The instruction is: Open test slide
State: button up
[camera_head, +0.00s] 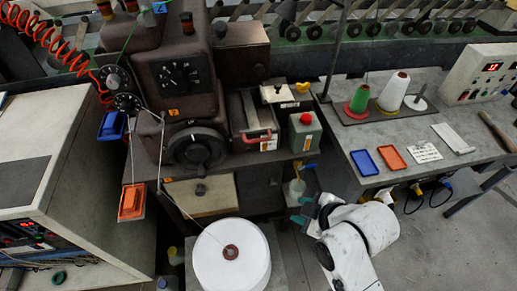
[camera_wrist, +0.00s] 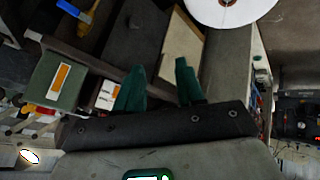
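No part is clearly marked as the test slide, so I cannot tell which it is. A grey tray-like unit with a red handle (camera_head: 262,135) sits on the machine bench. Below it is a beige drawer-like panel (camera_head: 203,196) with a dark knob; a beige panel also shows in the wrist view (camera_wrist: 181,47). My gripper (camera_head: 302,209) is low in front of the bench, right of the beige panel and apart from it. In the wrist view its two teal fingers (camera_wrist: 160,88) stand apart with nothing visible between them.
A large white roll (camera_head: 230,262) stands left of my gripper. A grey-green box with a red button (camera_head: 304,130) is on the bench. A side table (camera_head: 400,130) with thread cones is at right.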

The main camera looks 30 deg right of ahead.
jog(key=w+r+n+t+b, duration=0.2)
jog(key=w+n+t+b, duration=0.15)
jog(key=w, duration=0.25)
jog(key=n+t+b, duration=0.2)
jog(key=n+t, duration=0.2)
jog(key=n, duration=0.2)
send_near(260, 141)
jog(key=shift+y, duration=0.3)
jog(key=p+x, duration=0.1)
jog(key=x, duration=0.9)
jog(key=shift+w+d+f, duration=0.1)
jog(key=shift+w+d, duration=0.05)
jog(key=shift+w, duration=0.15)
jog(key=shift+c, duration=0.5)
grip_shut()
